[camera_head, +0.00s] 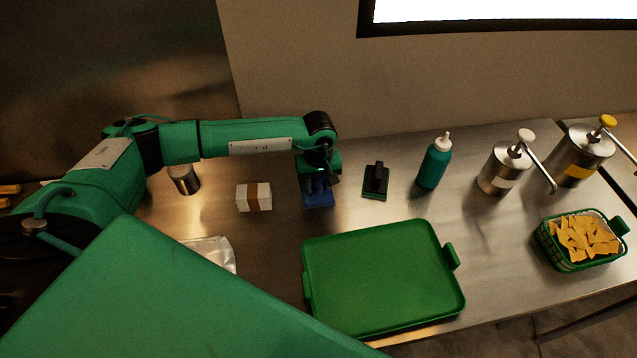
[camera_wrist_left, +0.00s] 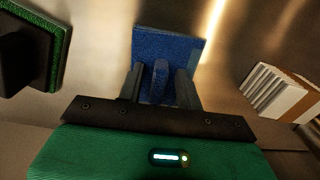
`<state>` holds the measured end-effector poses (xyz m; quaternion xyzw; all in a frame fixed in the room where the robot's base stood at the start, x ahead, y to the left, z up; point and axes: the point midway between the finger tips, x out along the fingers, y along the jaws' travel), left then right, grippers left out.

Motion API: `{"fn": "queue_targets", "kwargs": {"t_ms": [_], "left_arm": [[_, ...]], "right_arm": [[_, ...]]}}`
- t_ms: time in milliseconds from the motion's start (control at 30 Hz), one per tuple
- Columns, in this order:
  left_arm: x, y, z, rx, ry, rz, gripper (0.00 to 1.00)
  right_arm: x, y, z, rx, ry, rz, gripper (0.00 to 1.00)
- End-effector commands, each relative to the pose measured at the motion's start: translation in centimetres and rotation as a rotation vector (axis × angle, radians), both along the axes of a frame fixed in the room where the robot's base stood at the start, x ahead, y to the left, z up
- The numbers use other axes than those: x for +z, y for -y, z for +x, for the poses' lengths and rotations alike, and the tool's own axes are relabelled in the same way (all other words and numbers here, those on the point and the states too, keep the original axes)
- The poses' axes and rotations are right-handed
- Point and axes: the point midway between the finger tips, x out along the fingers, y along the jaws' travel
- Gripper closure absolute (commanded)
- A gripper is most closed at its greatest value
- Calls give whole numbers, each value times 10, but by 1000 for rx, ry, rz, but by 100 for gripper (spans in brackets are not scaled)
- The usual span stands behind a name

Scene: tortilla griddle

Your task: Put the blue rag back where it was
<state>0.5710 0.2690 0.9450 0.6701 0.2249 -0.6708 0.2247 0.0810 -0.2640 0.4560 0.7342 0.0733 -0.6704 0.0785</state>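The blue rag (camera_head: 320,200) lies on the steel counter between a white packet and a black-handled scrubber. It also shows in the left wrist view (camera_wrist_left: 180,48), with a raised blue ridge in its middle. My left gripper (camera_head: 317,184) is directly over the rag, pointing down. In the left wrist view, the two fingers (camera_wrist_left: 160,88) stand apart on either side of the ridge, with gaps between. Whether the fingertips touch the rag cannot be told. My right gripper is not in view.
A white packet with a brown band (camera_head: 254,197) is left of the rag, and a scrubber with a green pad (camera_head: 375,181) is right. A green tray (camera_head: 382,275) lies in front. A teal bottle (camera_head: 435,163), pump dispensers (camera_head: 505,166) and a chip basket (camera_head: 578,240) stand further right.

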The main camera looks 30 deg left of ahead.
Motion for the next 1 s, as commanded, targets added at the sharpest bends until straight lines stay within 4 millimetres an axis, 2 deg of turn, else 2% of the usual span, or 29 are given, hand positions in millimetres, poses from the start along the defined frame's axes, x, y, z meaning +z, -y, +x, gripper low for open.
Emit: {"fn": "queue_targets", "kwargs": {"t_ms": [267, 333, 700, 900, 1000], "left_arm": [[4, 0, 0, 0, 0, 0, 64], [8, 0, 1, 0, 3, 0, 64], [85, 0, 1, -2, 5, -1, 64], [114, 0, 1, 0, 4, -1, 64], [120, 0, 0, 0, 1, 0, 64]], "right_arm": [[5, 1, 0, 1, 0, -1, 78], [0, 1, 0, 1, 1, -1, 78], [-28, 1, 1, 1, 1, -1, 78], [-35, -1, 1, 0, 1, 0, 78], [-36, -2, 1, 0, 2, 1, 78]]}}
